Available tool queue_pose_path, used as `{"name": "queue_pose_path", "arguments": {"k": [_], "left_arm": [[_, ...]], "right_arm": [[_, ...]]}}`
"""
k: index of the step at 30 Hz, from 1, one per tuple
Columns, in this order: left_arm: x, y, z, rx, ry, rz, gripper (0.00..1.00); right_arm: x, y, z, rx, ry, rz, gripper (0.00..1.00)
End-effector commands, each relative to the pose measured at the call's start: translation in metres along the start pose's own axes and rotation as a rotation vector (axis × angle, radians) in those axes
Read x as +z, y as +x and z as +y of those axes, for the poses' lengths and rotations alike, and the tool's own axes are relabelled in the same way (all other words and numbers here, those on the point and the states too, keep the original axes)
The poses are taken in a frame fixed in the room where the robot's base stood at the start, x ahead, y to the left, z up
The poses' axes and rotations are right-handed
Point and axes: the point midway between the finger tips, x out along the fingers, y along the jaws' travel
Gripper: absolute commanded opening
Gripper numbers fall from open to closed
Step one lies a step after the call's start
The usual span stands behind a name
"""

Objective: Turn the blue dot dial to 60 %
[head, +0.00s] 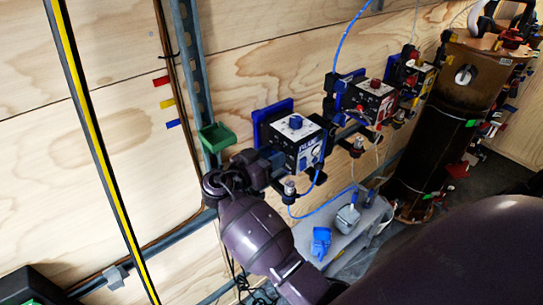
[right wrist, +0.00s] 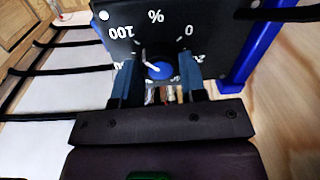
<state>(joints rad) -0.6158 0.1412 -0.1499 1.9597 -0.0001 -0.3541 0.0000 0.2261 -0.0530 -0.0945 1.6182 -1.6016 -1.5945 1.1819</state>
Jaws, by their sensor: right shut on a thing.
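The blue dot dial (right wrist: 161,71) is a round blue knob on the black side panel (right wrist: 205,38) of a box, clearest in the right wrist view. Its white mark points up and left in the picture. My right gripper (right wrist: 163,62) is shut on the dial, one finger on each side. In the head view my right gripper (head: 268,163) reaches the left side of the white-fronted box (head: 305,147), and the dial is hidden there. My left gripper is not in view.
Another blue knob (head: 295,122) sits on the box's white top. A green bin (head: 216,137) is on the wall post at left. Red-knobbed and yellow units stand to the right, with a tall brown cylinder (head: 440,125) beyond. Blue tubing (head: 320,209) loops below the box.

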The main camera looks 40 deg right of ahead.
Motion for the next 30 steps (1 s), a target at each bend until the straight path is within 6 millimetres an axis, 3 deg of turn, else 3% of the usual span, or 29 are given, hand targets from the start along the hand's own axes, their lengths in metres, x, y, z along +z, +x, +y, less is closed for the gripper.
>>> {"name": "queue_pose_path", "arguments": {"k": [11,30], "left_arm": [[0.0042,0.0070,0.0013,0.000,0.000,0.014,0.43],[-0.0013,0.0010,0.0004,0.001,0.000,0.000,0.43]], "right_arm": [[0.0015,0.0002,-0.0003,0.000,-0.178,-0.013,0.15],[-0.0020,0.0005,-0.0010,-0.005,-0.780,-0.048,0.15]]}}
